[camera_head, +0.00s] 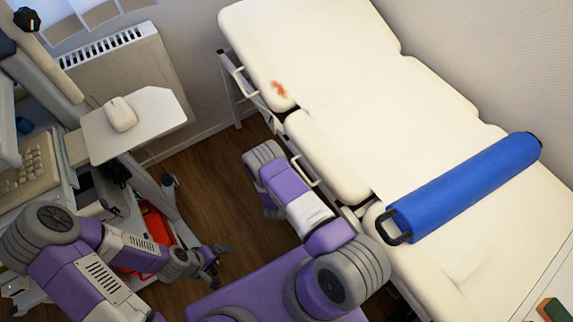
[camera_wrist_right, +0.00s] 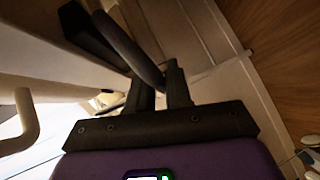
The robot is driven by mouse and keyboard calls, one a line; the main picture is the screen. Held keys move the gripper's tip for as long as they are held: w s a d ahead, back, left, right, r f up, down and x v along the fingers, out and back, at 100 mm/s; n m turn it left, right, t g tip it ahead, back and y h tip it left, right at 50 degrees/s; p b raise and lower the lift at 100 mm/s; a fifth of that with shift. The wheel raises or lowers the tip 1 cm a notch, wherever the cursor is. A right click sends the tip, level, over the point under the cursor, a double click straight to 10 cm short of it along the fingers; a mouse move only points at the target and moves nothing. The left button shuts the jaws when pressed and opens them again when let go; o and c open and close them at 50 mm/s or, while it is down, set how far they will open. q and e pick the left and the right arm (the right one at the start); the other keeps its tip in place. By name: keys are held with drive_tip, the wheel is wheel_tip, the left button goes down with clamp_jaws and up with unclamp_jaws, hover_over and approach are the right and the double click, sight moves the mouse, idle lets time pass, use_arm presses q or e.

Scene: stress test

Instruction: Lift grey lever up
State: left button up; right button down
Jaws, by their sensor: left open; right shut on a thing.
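The grey lever (camera_wrist_right: 130,48) is a dark bar that runs down from the upper left in the right wrist view. My right gripper (camera_wrist_right: 162,88) is shut on its lower end, with a finger on each side. In the head view the lever and my right gripper are hidden, and only my right arm shows beside the bed's near side. The bed (camera_head: 330,75) has a cream, sectioned top. My left gripper (camera_head: 217,266) is open and empty, low over the floor at the lower left.
A blue bolster (camera_head: 465,188) lies on the bed. Pale handles (camera_head: 305,172) stick out from its side; one shows in the wrist view (camera_wrist_right: 25,122). A cart with a white shelf and mouse (camera_head: 121,114) stands left, near a radiator (camera_head: 120,70). Wooden floor (camera_head: 205,190) lies between.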

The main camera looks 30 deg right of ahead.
drive_tip(key=c, duration=1.1)
unclamp_jaws()
drive_tip(key=shift+c, duration=0.2)
drive_tip(key=p+v, duration=0.2)
drive_tip(key=v, duration=0.5)
drive_tip(key=shift+s+a, duration=0.2)
drive_tip(key=shift+r, duration=0.1)
